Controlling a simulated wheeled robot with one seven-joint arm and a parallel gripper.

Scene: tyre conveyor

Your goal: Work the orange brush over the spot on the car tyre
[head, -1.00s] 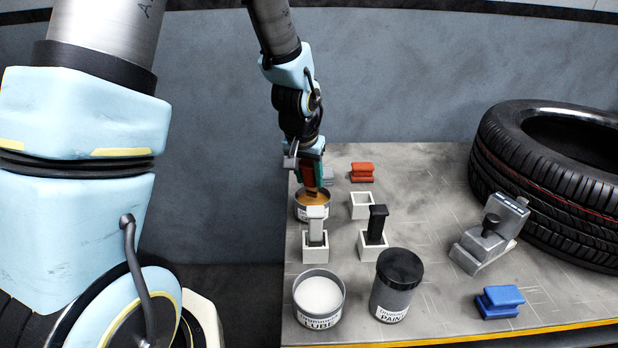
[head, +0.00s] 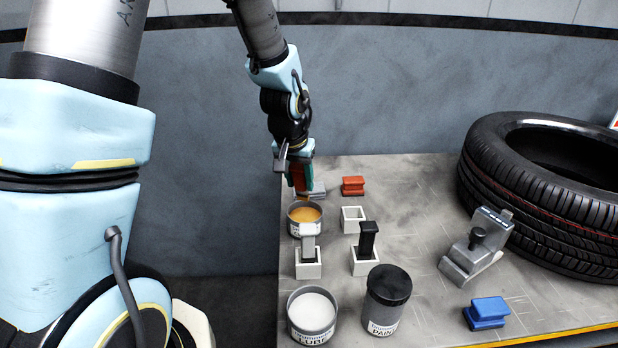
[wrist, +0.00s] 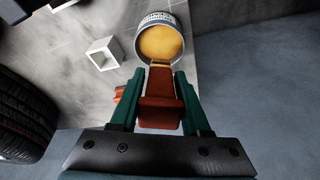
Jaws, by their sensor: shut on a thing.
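My gripper (head: 302,178) is shut on the orange brush (wrist: 162,105), a rust-orange block with a yellowish tip in the wrist view. The brush points down over the rear of an open tin (head: 305,225) of orange paste at the table's left edge; the tin also shows in the wrist view (wrist: 143,38). I cannot tell whether the tip touches the paste. The car tyre (head: 550,215) lies on its side at the table's right, with a red line on its tread. Part of it shows in the wrist view (wrist: 22,125). I cannot make out a spot on it.
An empty white holder (head: 347,226) stands right of the tin. Grey (head: 308,265) and black (head: 366,262) handled tools stand in holders. Lube tub (head: 298,318), paint jar (head: 388,312), red block (head: 353,190), blue block (head: 487,314) and grey device (head: 468,262) stand around. The middle is clear.

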